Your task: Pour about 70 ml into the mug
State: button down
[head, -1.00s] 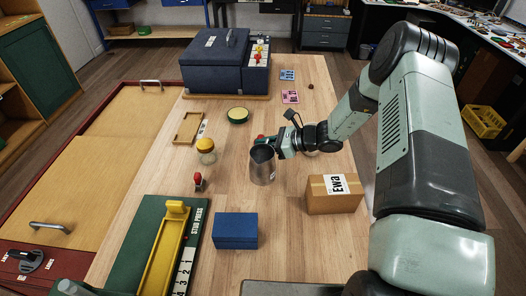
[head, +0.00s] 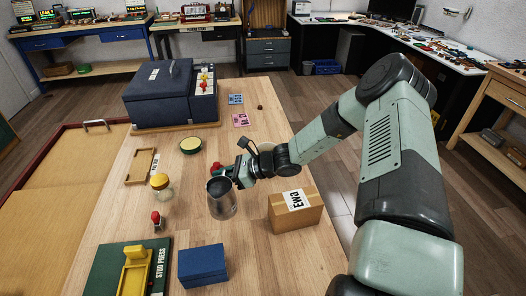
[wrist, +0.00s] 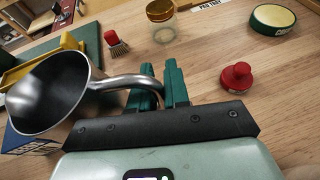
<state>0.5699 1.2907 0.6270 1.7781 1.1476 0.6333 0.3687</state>
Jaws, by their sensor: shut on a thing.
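My gripper (wrist: 160,75) is shut on the handle of a metal pitcher (head: 222,202). In the wrist view the pitcher (wrist: 45,95) is at the left, its dark mouth facing the camera; I cannot tell how much liquid is inside. In the head view it looks about upright, between the jar and the cardboard box; I cannot tell whether its base touches the table. I cannot make out a mug for certain. A pale round thing (head: 265,146) shows behind my wrist, mostly hidden by it.
Near the pitcher are a yellow-lidded jar (head: 161,188), a red-handled brush (head: 157,221), a red knob (wrist: 237,76), a cardboard box (head: 296,212), a blue box (head: 204,265) and a green stud press (head: 104,262). A round green tin (head: 191,145) stands farther back. Wood between them is bare.

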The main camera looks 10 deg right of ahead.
jog(key=shift+w+d+f+m+t+h, duration=0.1)
jog(key=shift+d+f+m+t+h, duration=0.2)
jog(key=shift+d+f+m+t, duration=0.5)
jog(key=shift+w+r+m+t+h, duration=2.2)
jog(key=shift+w+r+m+t, duration=0.95)
jog(key=shift+w+r, duration=0.35)
jog(key=w+d+m+h, duration=0.1)
jog(key=d+m+h, duration=0.1)
jog(key=d, duration=0.1)
jog(key=w+d+m+t+h, duration=0.1)
jog(key=d+m+h, duration=0.1)
jog(key=d, duration=0.2)
jog(key=w+d+r+m+t+h, duration=0.1)
jog(key=d+m+h, duration=0.1)
jog(key=d, duration=0.1)
jog(key=shift+w+d+t, duration=0.1)
jog(key=shift+d+t, duration=0.15)
jog(key=shift+d, duration=0.1)
jog(key=d+r+m+h, duration=0.2)
jog(key=d+m+h, duration=0.25)
jog(key=d, duration=0.65)
jog(key=s+d+f+m+g+h, duration=0.1)
jog(key=s+d+f+m+h, duration=0.1)
jog(key=s+d, duration=0.3)
jog(key=s+d+f+m+g+h, duration=0.2)
jog(key=s+d+f+m+h, duration=0.1)
jog(key=s, duration=0.4)
jog(key=d+h, duration=0.1)
jog(key=d, duration=0.1)
jog(key=shift+d+f, duration=0.35)
